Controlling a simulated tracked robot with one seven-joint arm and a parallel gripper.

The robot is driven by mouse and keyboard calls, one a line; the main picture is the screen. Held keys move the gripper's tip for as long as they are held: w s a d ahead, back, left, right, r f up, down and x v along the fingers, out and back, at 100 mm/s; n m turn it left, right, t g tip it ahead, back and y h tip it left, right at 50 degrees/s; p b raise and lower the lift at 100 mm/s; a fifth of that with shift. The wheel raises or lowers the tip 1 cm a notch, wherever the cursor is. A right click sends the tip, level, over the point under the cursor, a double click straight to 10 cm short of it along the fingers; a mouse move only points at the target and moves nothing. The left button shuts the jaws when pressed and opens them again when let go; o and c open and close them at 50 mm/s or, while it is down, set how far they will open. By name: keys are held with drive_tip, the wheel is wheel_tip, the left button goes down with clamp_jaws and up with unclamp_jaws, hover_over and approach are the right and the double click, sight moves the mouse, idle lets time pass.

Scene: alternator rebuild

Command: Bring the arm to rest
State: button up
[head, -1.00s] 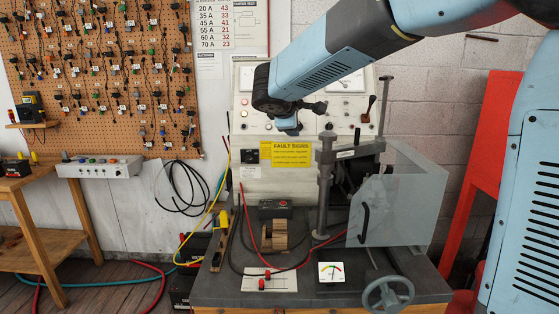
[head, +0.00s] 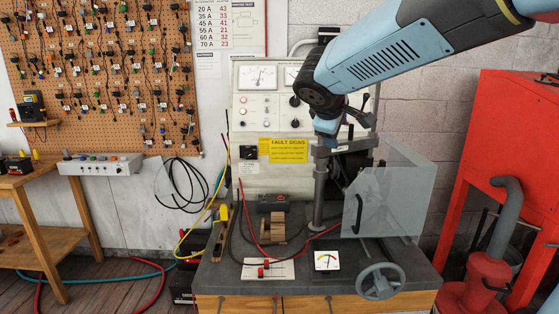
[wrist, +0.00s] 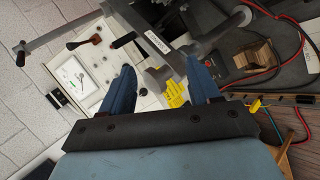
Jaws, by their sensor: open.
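My arm (head: 385,58) reaches in from the upper right in the head view, in front of the test bench's control panel. My gripper (head: 328,130) hangs at the arm's end, beside the top of the grey post and the clear guard. In the wrist view the two blue fingers of my gripper (wrist: 160,76) stand wide apart. I see nothing held between them; the panel and a yellow label (wrist: 174,94) show behind the gap.
The test bench (head: 215,277) carries a clear guard (head: 405,205), a grey post (head: 319,190), a handwheel (head: 380,281), a small meter (head: 326,261) and loose leads. A red cabinet (head: 505,130) stands at right. A wooden bench (head: 40,235) stands at left.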

drive_tip(key=s+d+f+m+g+y, duration=0.1)
drive_tip(key=s+d+f+m, duration=0.1)
drive_tip(key=s, duration=0.6)
drive_tip(key=s+d+f+m+g+y, duration=0.1)
drive_tip(key=s+d+f+m, duration=0.2)
drive_tip(key=s, duration=0.6)
drive_tip(key=s+d+f+m+g+y, duration=0.1)
drive_tip(key=s+d+f+m+y, duration=0.1)
drive_tip(key=s+m, duration=0.4)
drive_tip(key=shift+s+d+f+m+g, duration=0.35)
drive_tip(key=shift+s+d+f, duration=0.35)
drive_tip(key=shift+s+d, duration=0.6)
